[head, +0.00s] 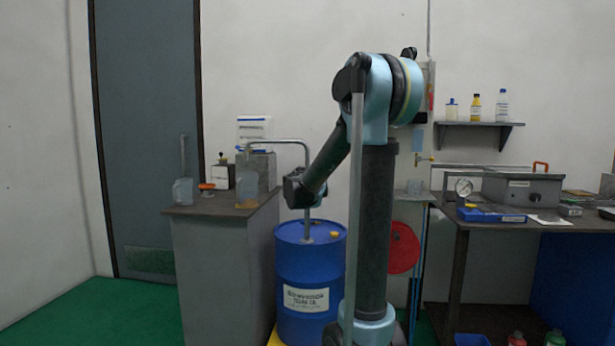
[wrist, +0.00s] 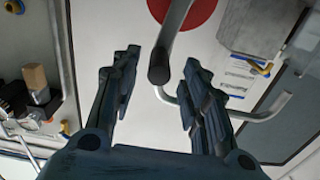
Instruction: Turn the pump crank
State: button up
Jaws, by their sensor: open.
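A blue drum (head: 311,275) with a white label stands left of my arm in the head view. A grey pump pipe (head: 307,165) rises from its top and bends left over the counter. In the wrist view a grey crank rod (wrist: 181,18) comes in from the top and ends in a dark round grip (wrist: 159,66). My gripper (wrist: 160,60) is open, one finger to each side of the grip. The grip appears between the fingertips, with gaps on both sides. The head view does not clearly show the crank or the fingers; my arm covers part of that area.
A grey counter (head: 222,270) with clear jugs stands left of the drum. A workbench (head: 480,225) with a gauge and a grey case is at right. A red disc (head: 404,248) shows behind my arm. Green floor lies open at left.

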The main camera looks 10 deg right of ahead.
jog(key=shift+x, duration=3.5)
jog(key=shift+c, duration=0.2)
grip_shut()
